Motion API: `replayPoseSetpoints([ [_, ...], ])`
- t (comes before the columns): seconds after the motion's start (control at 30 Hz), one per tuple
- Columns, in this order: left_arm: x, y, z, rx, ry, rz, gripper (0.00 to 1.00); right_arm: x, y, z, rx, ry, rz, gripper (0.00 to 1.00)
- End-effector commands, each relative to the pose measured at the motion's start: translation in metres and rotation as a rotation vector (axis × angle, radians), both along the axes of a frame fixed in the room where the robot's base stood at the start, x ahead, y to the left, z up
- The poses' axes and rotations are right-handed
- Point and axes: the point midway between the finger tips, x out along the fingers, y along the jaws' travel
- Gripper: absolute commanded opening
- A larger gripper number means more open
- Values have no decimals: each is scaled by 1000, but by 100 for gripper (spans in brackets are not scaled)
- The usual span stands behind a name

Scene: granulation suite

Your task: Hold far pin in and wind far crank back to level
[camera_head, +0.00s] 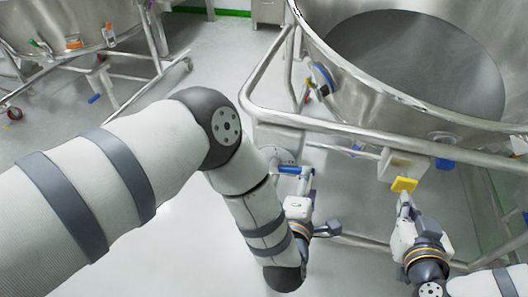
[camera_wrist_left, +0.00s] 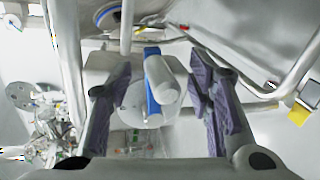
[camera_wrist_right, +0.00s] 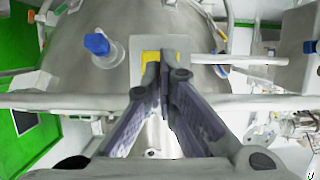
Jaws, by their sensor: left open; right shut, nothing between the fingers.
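The yellow pin (camera_head: 404,184) sits on a pale block (camera_head: 402,163) on the vessel frame's rail. My right gripper (camera_head: 405,198) is shut and empty, its fingertips at the yellow pin. In the right wrist view the tips cover the middle of the yellow piece (camera_wrist_right: 178,56); whether they press it in, I cannot tell. The crank (camera_head: 290,169) is blue; in the left wrist view its blue arm (camera_wrist_left: 151,92) carries a white grip (camera_wrist_left: 162,80). My left gripper (camera_wrist_left: 162,78) is open, one finger on each side of the grip.
The large steel vessel (camera_head: 480,95) stands in a tubular frame (camera_head: 262,75) close to both grippers. A blue knob (camera_wrist_right: 97,44) is beside the pale block. Another vessel on a wheeled frame (camera_head: 65,55) stands at the upper left. Floor (camera_head: 165,235) shows clear below my left arm.

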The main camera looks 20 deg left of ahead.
Motion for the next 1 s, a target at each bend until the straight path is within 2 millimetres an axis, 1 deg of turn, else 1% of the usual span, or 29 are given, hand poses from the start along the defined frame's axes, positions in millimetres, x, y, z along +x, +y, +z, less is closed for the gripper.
replayPoseSetpoints([
  [0.17, 0, 0, 0, 0, 0, 0, 47, 1, 0, 0, 0, 0, 0, 0],
  [1.0, 0, 0, 0, 0, 0, 0, 47, 35, 0, 0, -1, -1, 0, 0],
])
